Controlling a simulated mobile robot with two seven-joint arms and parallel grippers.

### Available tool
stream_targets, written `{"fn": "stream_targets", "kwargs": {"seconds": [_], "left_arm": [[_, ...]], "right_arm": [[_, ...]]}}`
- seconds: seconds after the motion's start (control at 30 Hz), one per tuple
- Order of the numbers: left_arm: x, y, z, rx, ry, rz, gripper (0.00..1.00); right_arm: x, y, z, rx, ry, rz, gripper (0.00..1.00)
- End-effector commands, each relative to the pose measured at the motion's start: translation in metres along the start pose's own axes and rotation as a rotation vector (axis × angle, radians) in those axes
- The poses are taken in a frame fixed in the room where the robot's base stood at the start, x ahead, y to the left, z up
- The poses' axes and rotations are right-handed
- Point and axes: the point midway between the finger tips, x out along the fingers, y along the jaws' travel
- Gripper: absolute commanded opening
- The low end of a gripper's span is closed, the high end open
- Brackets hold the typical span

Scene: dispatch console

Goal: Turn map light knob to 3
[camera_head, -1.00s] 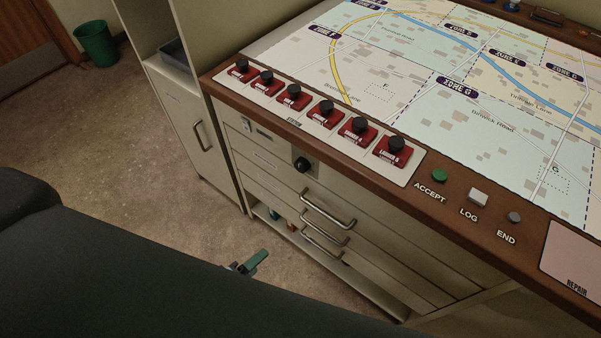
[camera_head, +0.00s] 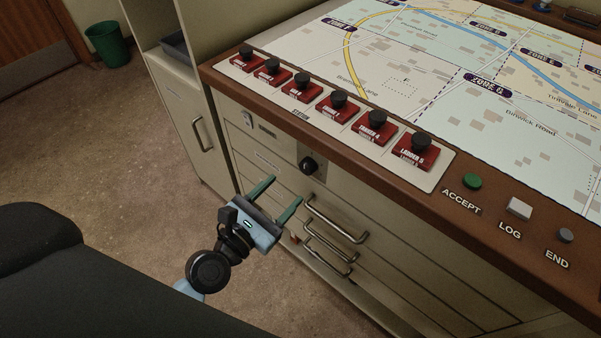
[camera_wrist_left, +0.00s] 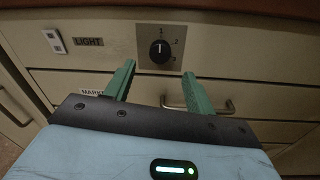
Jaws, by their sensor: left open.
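The map light knob (camera_head: 308,166) is a round black knob on a metal plate on the front of the console, under the wooden edge. In the left wrist view the knob (camera_wrist_left: 159,51) has marks 1, 2 and 3 around its right side, and its white pointer line points up, near 1. A "LIGHT" label (camera_wrist_left: 88,42) is to its left. My left gripper (camera_head: 281,189) is open and empty, its green fingers pointing at the console front, below and short of the knob. In the left wrist view the knob is beyond and between the fingertips (camera_wrist_left: 158,70). My right gripper is not in view.
Drawer handles (camera_head: 337,219) stick out to the right of and below the knob. A light switch plate (camera_wrist_left: 54,41) is left of the label. Red blocks with black knobs (camera_head: 338,104) line the console top. The floor (camera_head: 130,170) at left is clear.

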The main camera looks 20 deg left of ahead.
Motion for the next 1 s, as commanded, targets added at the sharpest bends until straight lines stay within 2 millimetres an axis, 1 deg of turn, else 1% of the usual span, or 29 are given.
{"fn": "stream_targets", "kwargs": {"seconds": [0.3,0.5,0.63,0.87,1.0], "left_arm": [[0.047,0.000,0.001,0.002,-0.001,0.000,0.55],[0.066,0.000,0.000,0.002,0.001,-0.001,0.55],[0.070,-0.001,-0.001,0.003,0.002,-0.001,0.55],[0.070,-0.001,-0.001,0.003,0.002,-0.001,0.55],[0.070,-0.001,-0.001,0.003,0.002,-0.001,0.38]], "right_arm": [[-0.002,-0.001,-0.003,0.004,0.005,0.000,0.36],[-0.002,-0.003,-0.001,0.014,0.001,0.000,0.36],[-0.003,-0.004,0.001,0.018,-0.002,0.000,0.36],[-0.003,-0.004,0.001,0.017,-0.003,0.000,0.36],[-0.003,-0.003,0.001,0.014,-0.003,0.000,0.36]]}}
